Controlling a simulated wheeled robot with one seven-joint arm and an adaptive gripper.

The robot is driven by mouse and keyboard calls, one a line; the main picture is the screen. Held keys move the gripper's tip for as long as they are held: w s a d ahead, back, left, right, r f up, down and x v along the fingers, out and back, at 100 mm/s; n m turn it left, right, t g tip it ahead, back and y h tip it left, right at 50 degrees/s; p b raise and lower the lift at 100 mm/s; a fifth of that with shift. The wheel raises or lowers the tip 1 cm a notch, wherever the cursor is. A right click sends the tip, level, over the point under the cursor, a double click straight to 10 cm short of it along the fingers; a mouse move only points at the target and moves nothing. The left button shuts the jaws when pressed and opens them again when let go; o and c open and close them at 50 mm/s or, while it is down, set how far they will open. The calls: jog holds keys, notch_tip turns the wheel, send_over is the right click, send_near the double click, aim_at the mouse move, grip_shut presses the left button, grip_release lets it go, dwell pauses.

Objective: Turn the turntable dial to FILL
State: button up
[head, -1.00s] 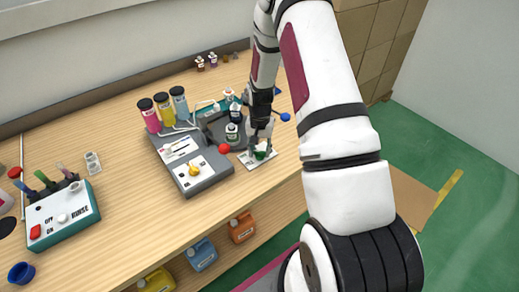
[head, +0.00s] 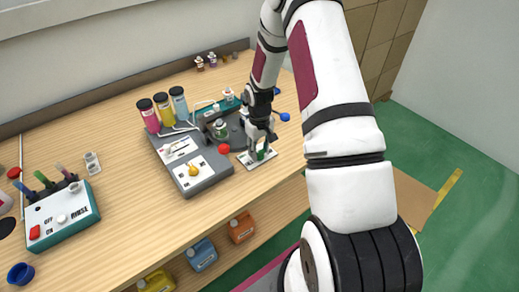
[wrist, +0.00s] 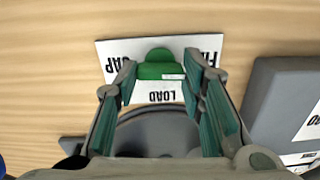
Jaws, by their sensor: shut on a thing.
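The green turntable dial (wrist: 158,66) sits on a white plate (wrist: 150,97) on the table. The plate is marked LOAD near my wrist, CAP at picture left, and FILL at picture right, partly covered. My gripper (wrist: 160,72) is shut on the dial, one finger on each side. A pale strip shows on the dial's lower right edge; I cannot tell which mark it points to. In the head view the dial (head: 261,155) is under my gripper (head: 261,148). The dark turntable is behind my gripper, and one bottle (head: 220,128) shows on its left side.
The grey machine base (head: 210,175) with a yellow knob (head: 193,170) and a red ball knob (head: 224,149) stands left of the dial. A blue ball knob (head: 285,117) is to the right. The RINSE box (head: 65,225) is far left.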

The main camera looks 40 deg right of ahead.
jog(key=shift+n, duration=0.5)
jog(key=o, duration=1.1)
jog(key=shift+o, duration=0.2)
jog(key=shift+r, duration=0.1)
notch_tip(320, 180, up, 12)
